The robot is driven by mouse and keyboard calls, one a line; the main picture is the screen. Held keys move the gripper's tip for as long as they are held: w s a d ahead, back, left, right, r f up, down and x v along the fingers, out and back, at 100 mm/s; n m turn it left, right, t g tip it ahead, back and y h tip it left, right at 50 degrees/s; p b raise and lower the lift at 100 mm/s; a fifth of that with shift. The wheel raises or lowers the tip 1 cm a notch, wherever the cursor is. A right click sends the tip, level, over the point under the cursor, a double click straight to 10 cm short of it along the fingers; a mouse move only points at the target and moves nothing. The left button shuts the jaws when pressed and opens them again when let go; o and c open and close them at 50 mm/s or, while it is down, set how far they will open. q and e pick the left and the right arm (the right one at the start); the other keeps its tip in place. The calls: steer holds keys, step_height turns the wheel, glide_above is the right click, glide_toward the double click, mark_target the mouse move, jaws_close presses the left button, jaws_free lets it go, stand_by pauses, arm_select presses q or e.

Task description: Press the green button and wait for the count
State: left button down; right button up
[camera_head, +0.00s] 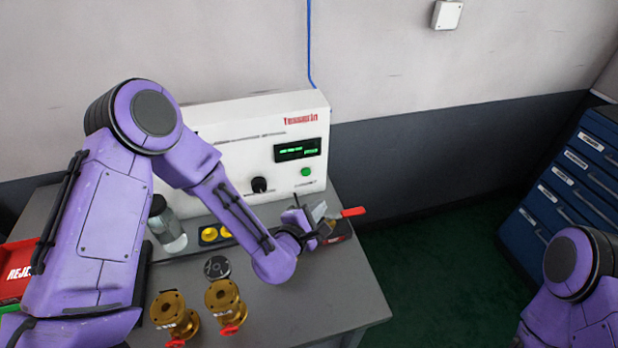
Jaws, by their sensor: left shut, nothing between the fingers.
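The white test machine (230,135) stands at the back of the grey table. The round green button (306,171) is on its front panel, below a dark display (298,150) with small green text that I cannot read. Nothing covers the button in this view. My left gripper (318,224) is shut and empty, below and slightly right of the button, and apart from it. A dark item with a red handle (353,212) is just right of my left gripper; whether they touch is unclear. My right gripper is out of view; only my right arm shows at the lower right.
Two brass valves (226,305) with red handles stand at the table front, near a dark round disc (217,267). A clear bottle (167,224) and a yellow-topped tray (213,234) are near the machine. Red bin (14,272) at far left; blue drawers (570,180) right.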

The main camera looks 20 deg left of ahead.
mark_target(306, 172)
arm_select(q)
steer(key=shift+w, duration=0.15)
steer(key=shift+w+a, duration=0.15)
steer(key=w+a, duration=0.4)
steer(key=w, duration=0.2)
steer(key=shift+w+a+p, duration=0.35)
steer(key=shift+w, duration=0.05)
stand_by(1.9)
steer(key=shift+w+a, duration=0.2)
steer(key=shift+w, duration=0.15)
steer(key=shift+w+a, duration=0.25)
steer(key=shift+w, duration=0.1)
stand_by(0.6)
stand_by(0.3)
steer(key=shift+s+d, duration=0.5)
steer(key=shift+s, duration=0.2)
